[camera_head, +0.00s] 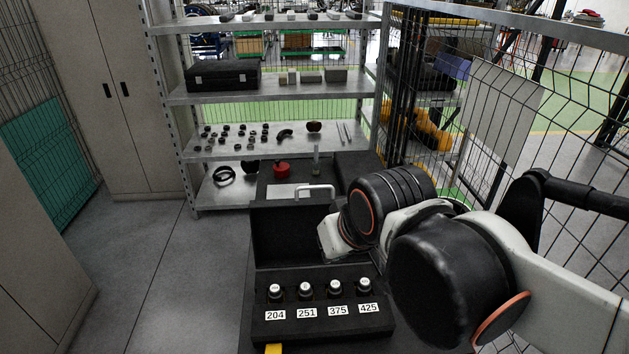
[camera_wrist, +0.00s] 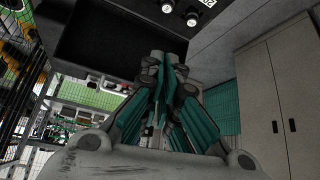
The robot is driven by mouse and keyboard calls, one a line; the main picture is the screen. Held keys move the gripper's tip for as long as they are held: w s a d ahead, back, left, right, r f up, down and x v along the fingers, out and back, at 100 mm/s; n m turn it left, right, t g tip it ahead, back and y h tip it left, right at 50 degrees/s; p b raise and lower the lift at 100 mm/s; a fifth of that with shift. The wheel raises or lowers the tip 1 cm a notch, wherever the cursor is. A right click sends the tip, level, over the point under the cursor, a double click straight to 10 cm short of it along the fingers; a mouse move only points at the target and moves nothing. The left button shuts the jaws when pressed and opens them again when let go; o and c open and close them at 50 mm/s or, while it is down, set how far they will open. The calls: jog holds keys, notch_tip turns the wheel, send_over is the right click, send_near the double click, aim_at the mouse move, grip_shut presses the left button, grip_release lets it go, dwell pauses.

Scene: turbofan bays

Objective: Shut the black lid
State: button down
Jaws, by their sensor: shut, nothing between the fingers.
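The black lid (camera_head: 283,236) stands raised at the back of an open black case (camera_head: 320,325). Its right part is hidden by my arm in the head view. In the wrist view the lid (camera_wrist: 95,45) is a large dark panel at the upper left. My gripper (camera_wrist: 166,58) shows there with its teal-sided fingers together and empty, their tips overlapping the lid's lower right edge. I cannot tell whether they touch it. In the head view my fingers are hidden behind my arm and the lid.
The case holds several silver-topped black pieces (camera_head: 305,290) above number labels. Behind the lid stand a red item (camera_head: 281,171) and a silver handle (camera_head: 315,190). Metal shelving (camera_head: 270,95) stands behind, mesh fencing (camera_head: 560,150) on the right. Floor (camera_head: 160,270) at left is clear.

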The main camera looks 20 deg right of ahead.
jog(key=w+d+r+m+g+p, duration=0.1)
jog(key=w+d+r+p, duration=0.2)
jog(key=w, duration=0.6)
jog(key=w+d+r+m+g+p, duration=0.1)
jog(key=w+r+p, duration=0.2)
jog(key=w+r, duration=0.35)
jog(key=w+d+f+m+g+p, duration=0.1)
jog(key=w+d+f+p, duration=0.15)
jog(key=w, duration=0.55)
jog(key=w+d+f+g+p, duration=0.1)
jog(key=w+d+f+p, duration=0.15)
jog(key=w, duration=0.55)
jog(key=s+p+x, duration=0.1)
jog(key=s+x, duration=0.1)
jog(key=x, duration=0.7)
jog(key=shift+s+d+f+h+p, duration=0.3)
jog(key=shift+s+f+h, duration=0.1)
jog(key=shift+s+f, duration=0.15)
jog(key=shift+a, duration=0.1)
jog(key=shift+s, duration=0.1)
